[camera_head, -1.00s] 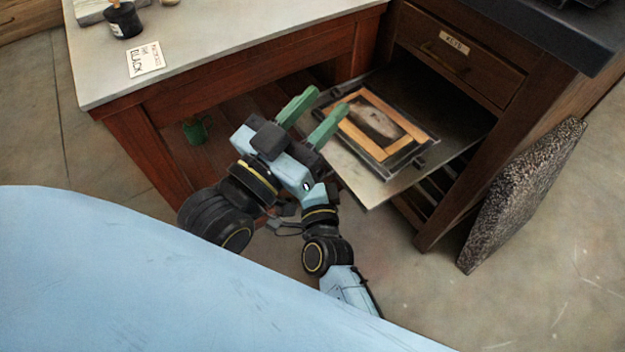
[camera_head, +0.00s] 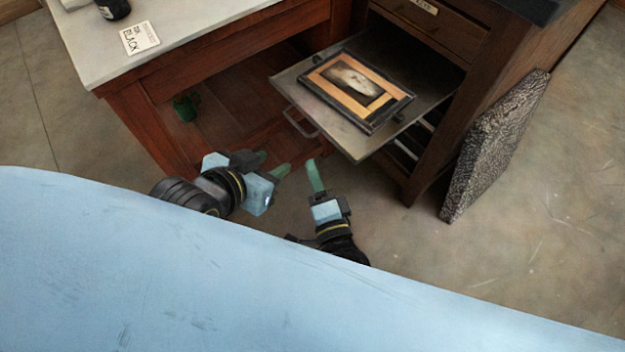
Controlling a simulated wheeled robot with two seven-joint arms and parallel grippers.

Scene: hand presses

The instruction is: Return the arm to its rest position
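My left gripper (camera_head: 272,165) is low in the head view, just above the edge of my light-blue body. Its two green fingers stand apart with nothing between them. It is clear of the pulled-out shelf's handle (camera_head: 300,122). My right gripper (camera_head: 315,172) is to its right, with green finger surface pointing up the picture. I cannot tell whether one finger or two overlapping fingers show there. It touches nothing that I can see. Most of both arms is hidden behind my body.
The grey shelf (camera_head: 350,145) sticks out of the wooden cabinet and bears a framed plate (camera_head: 357,82). A slab with a speckled, rough face (camera_head: 492,150) leans on the cabinet's right side. A pale-topped table (camera_head: 190,30) stands left, with a label card (camera_head: 140,38). Open floor lies right.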

